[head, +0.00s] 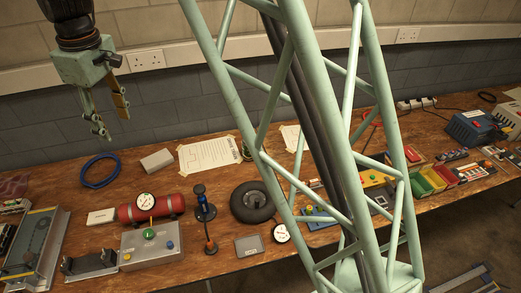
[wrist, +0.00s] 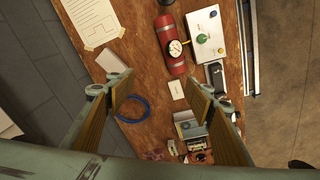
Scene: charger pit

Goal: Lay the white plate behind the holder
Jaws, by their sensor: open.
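A small flat white plate (head: 102,216) lies on the wooden bench, just left of the red cylinder. It also shows in the wrist view (wrist: 177,89), between and beyond my fingers. A dark cradle-like piece on a light base, which looks like the holder (head: 90,263), stands nearer the bench's front edge, forward of the plate; it also shows in the wrist view (wrist: 215,77). My gripper (head: 111,115) is open and empty, high above the back of the bench, well clear of the plate. Its fingers (wrist: 163,90) show spread apart in the wrist view.
The red cylinder (head: 152,207) with a gauge and a grey control box (head: 152,243) stand right of the plate and holder. A blue cable ring (head: 100,170) and a white box (head: 156,160) lie behind. A metal-framed device (head: 32,245) stands left. Bare wood lies around the plate.

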